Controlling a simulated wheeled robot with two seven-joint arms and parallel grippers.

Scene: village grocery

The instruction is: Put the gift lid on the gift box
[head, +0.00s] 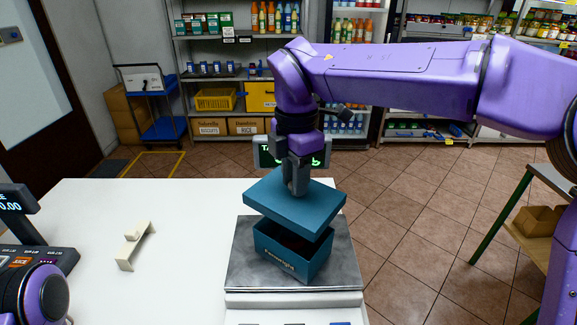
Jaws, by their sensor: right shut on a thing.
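The gift lid (294,207) is a flat teal lid held level in my right gripper (298,186). The right gripper is shut on it from above, and its fingertips are partly hidden at the lid's top. The gift box (291,258) is a teal open box with lettering on its front. It stands on the metal plate of a scale (250,272). The lid hovers just above the box, with a dark gap showing between them at the front and right. The left gripper does not show; only a purple part of my left arm shows at the lower left.
The white counter (185,230) holds the scale. A cream-coloured bracket-shaped piece (135,246) lies to the left. A cash register (32,255) stands at the far left. The scale's display (268,153) is behind the gripper. Shelves stand at the back.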

